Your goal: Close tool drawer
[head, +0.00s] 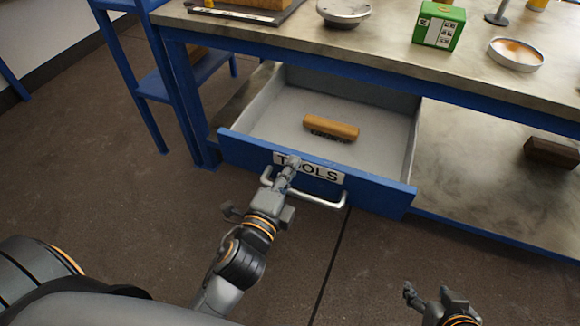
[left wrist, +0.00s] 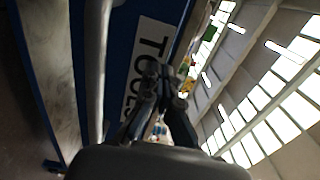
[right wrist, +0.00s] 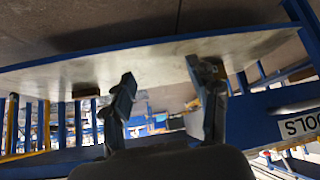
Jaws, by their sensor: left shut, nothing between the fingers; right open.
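The tool drawer (head: 240,152) hangs open below the workbench, with a blue front, a silver bar handle (head: 318,198) and a white TOOLS label (head: 325,174). My right gripper (head: 428,292) is open and empty, low and away from the drawer.
The workbench top (head: 390,50) holds a green box (head: 438,26), a round dish (head: 516,54) and a metal flange (head: 343,11). A dark brown block (head: 552,151) lies on the lower shelf (head: 470,185). A blue rack (head: 150,85) stands left. The floor in front is clear.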

